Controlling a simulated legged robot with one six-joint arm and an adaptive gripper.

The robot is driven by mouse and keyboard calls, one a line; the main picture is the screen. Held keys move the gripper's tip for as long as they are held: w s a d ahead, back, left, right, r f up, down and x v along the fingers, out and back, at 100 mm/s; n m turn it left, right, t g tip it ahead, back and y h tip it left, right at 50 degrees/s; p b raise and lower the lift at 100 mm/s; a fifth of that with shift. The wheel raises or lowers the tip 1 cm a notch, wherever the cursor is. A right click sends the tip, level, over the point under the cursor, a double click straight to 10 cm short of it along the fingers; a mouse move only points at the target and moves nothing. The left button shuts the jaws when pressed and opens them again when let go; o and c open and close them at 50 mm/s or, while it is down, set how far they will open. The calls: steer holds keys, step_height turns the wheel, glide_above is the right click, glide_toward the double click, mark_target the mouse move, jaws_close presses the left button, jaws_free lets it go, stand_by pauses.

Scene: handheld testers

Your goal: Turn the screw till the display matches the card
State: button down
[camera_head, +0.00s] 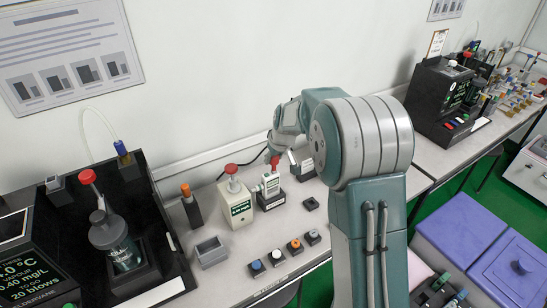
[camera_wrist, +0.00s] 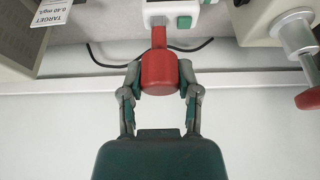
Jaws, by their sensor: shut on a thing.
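The red screw (camera_wrist: 158,75) sticks out of the white handheld tester (camera_wrist: 170,8). My gripper (camera_wrist: 159,78) is shut around the red screw, one finger on each side. In the head view the red screw (camera_head: 274,161) is at the top of the tester (camera_head: 270,185), which stands on a black base, with my gripper (camera_head: 276,152) at it. The display is mostly cut off in the wrist view and too small to read in the head view. The card (camera_wrist: 53,10) in the wrist view reads TARGET 0.40 mg/L.
A cream box (camera_head: 236,205) with a red knob and lit display stands close left of the tester. A dark post with an orange top (camera_head: 189,205) stands further left. An open grey bin (camera_head: 210,251) and several coloured buttons (camera_head: 277,257) lie in front.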

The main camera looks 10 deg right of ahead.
steer(key=shift+s+f, duration=0.1)
steer(key=shift+f, duration=0.05)
steer(key=shift+n+g+y, duration=0.4)
steer(key=shift+n+y, duration=0.2)
steer(key=shift+n, duration=0.9)
steer(key=shift+n, duration=0.7)
steer(key=shift+c, duration=1.2)
jaws_free()
steer(key=shift+f+n+y, duration=0.1)
steer(key=shift+n+y, duration=0.2)
steer(key=shift+r, duration=0.3)
steer(key=shift+r, duration=3.45)
